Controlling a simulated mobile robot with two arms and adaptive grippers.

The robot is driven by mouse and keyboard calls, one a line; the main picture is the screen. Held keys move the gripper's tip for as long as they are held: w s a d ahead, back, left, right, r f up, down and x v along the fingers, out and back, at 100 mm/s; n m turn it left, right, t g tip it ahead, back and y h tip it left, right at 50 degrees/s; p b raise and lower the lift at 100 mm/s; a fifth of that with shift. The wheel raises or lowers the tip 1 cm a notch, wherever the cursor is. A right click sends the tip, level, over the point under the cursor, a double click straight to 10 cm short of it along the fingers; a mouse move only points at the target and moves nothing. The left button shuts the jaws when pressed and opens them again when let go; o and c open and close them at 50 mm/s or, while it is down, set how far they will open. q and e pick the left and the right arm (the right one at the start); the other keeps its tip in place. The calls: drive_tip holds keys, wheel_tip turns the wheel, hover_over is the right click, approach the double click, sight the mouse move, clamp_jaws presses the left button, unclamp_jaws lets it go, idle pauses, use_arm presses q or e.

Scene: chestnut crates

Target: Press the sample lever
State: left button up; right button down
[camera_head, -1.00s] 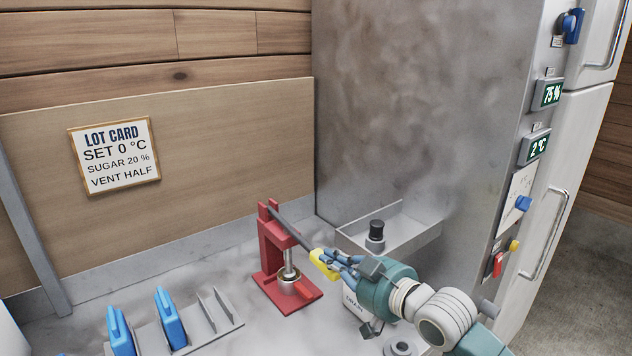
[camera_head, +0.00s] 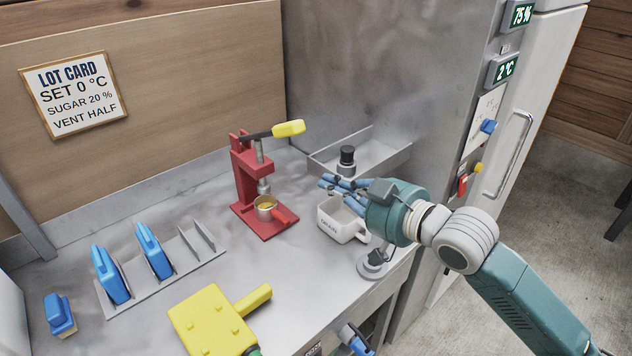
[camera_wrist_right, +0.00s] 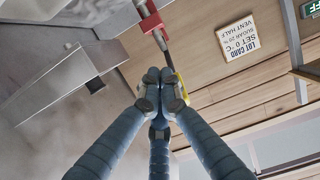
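The lever of the red press (camera_head: 247,186) is raised, its dark bar ending in a yellow grip (camera_head: 289,128). A brass-coloured cup with a red handle (camera_head: 267,205) sits on the press base under the plunger. My right gripper (camera_head: 328,185) is below and to the right of the yellow grip, apart from it in the head view. In the right wrist view its blue fingers (camera_wrist_right: 160,78) meet at the tips with nothing seen between them. Part of the yellow grip (camera_wrist_right: 181,92) shows behind the fingertips there.
A white cup (camera_head: 340,220) stands just under my right gripper. A metal tray (camera_head: 385,158) holds a black-capped object behind it. A rack (camera_head: 190,268) with blue-handled items stands at left. A yellow block (camera_head: 212,322) is at the front edge.

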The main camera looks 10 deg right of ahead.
drive_tip(key=shift+v, duration=1.05)
